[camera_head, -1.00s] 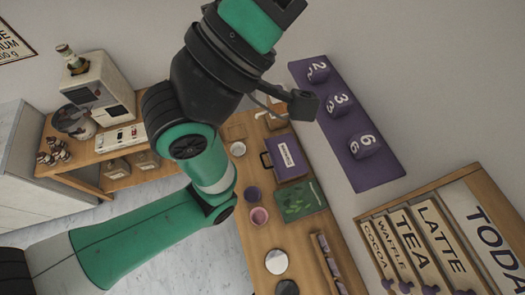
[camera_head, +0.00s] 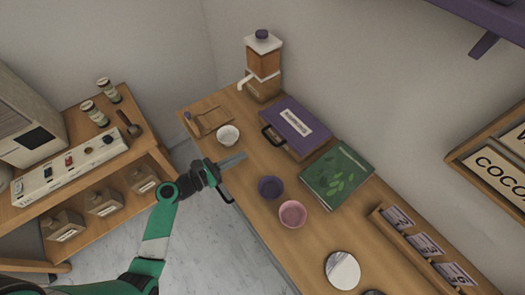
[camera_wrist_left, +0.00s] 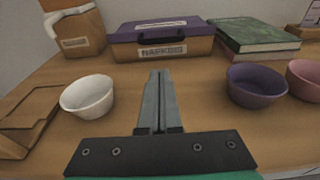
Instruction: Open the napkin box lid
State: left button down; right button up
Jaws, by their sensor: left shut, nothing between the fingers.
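The napkin box (camera_head: 293,127) stands on the wooden counter with its purple lid down. Its lid carries a pale label, and a dark handle (camera_head: 271,136) sits on its front side. In the left wrist view the box (camera_wrist_left: 163,46) is straight ahead, with the handle (camera_wrist_left: 162,37) above a front label. My left gripper (camera_head: 242,158) is shut and empty, in front of the box and apart from it. In the left wrist view its fingers (camera_wrist_left: 155,77) point toward the box. My right gripper is not in view.
A white bowl (camera_head: 228,135), a purple bowl (camera_head: 271,188) and a pink bowl (camera_head: 292,214) stand near the gripper. A green book (camera_head: 336,176) lies right of the box. A dispenser (camera_head: 263,69) stands behind it. A wooden tray (camera_head: 208,121) is at the left end.

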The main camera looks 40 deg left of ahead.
pick_arm(q)
jog(key=shift+r, duration=0.15)
jog(key=b+x, duration=0.3)
jog(key=x, duration=0.6)
jog(key=shift+w, duration=0.5)
